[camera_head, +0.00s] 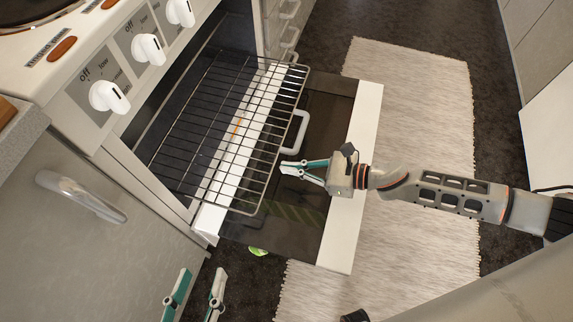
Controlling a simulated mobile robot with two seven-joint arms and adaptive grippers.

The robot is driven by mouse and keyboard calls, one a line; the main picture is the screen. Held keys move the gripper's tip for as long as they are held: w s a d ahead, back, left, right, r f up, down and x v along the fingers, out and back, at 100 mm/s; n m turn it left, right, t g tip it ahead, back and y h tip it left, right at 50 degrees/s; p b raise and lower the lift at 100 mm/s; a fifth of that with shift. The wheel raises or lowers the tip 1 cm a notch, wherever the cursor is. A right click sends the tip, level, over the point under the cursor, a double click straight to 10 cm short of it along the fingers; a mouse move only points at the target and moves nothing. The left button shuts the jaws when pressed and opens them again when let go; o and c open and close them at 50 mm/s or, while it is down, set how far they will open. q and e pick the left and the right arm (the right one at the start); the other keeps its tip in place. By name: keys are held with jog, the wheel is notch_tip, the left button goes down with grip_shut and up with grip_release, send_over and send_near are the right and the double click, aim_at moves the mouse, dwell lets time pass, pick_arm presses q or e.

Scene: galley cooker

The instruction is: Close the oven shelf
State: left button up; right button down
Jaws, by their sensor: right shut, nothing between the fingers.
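The oven shelf, a dark wire rack (215,130), is pulled partly out of the oven and sits over the lowered oven door (350,190). Its rear part lies inside the oven cavity. My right gripper (283,167) is shut and empty. Its fingertips are close to the shelf's front edge, pointing towards the oven; I cannot tell whether they touch it. My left gripper (202,272) is at the bottom of the view, its two fingers apart with nothing between them. It is away from the shelf, below the near end of the door.
A grey loop-shaped handle (299,132) is beside the shelf's front edge. Control knobs (109,96) line the cooker panel above. A cabinet with a metal handle (80,195) stands at the left. A pale rug (420,130) covers the floor. A small green thing (257,251) shows below the door.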

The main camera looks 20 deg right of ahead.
aim_at(186, 141)
pick_arm(q)
jog(key=shift+d, duration=0.15)
pick_arm(e)
jog(key=shift+w+a, duration=0.35)
jog(key=shift+a, duration=0.1)
